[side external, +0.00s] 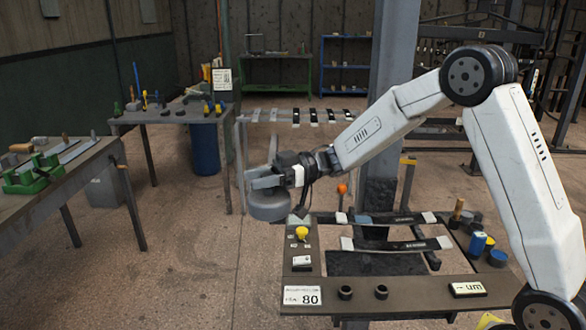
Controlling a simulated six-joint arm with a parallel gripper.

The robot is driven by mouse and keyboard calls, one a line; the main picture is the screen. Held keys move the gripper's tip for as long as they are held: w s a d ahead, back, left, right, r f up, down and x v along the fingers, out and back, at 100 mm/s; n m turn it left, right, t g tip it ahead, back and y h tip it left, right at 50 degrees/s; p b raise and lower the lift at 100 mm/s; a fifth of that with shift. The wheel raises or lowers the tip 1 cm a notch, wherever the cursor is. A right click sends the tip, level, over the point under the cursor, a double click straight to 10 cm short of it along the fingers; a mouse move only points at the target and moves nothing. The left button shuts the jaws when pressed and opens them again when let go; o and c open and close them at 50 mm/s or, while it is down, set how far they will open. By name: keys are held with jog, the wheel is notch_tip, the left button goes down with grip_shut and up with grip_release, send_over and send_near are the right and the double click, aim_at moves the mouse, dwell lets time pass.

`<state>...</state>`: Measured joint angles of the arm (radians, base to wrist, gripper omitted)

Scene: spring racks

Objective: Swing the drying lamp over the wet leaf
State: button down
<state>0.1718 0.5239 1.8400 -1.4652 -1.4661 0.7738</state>
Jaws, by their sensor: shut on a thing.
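My gripper (262,182) is at the left end of my reaching arm. It is shut on a grey round lamp head (269,207), which hangs below the jaws. The lamp is left of the workbench frame (384,283), near its back left corner and not over the bars. Two dark leaf bars with pale ends lie across the frame, a rear leaf (402,218) and a front leaf (395,244). I cannot tell which one is wet. My jaws and wrist partly hide the top of the lamp and any arm that carries it.
A grey post (377,105) stands behind the frame. An orange-topped stick (342,190) and a yellow knob (301,233) rise near the lamp. A blue can (477,244) stands at the right. A rack of leaves (300,116) is behind. Floor is open at left.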

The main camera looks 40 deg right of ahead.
jog(key=s+d+n+g, duration=0.4)
jog(key=s+d+g, duration=0.2)
jog(key=d, duration=0.3)
jog(key=shift+s+g+y, duration=0.3)
jog(key=shift+s+y, duration=0.05)
jog(key=shift+y, duration=0.05)
jog(key=shift+d+r, duration=0.1)
jog(key=shift+c, duration=1.6)
grip_release()
jog(key=d, duration=0.7)
jog(key=shift+w+d, duration=0.2)
jog(key=shift+d, duration=0.2)
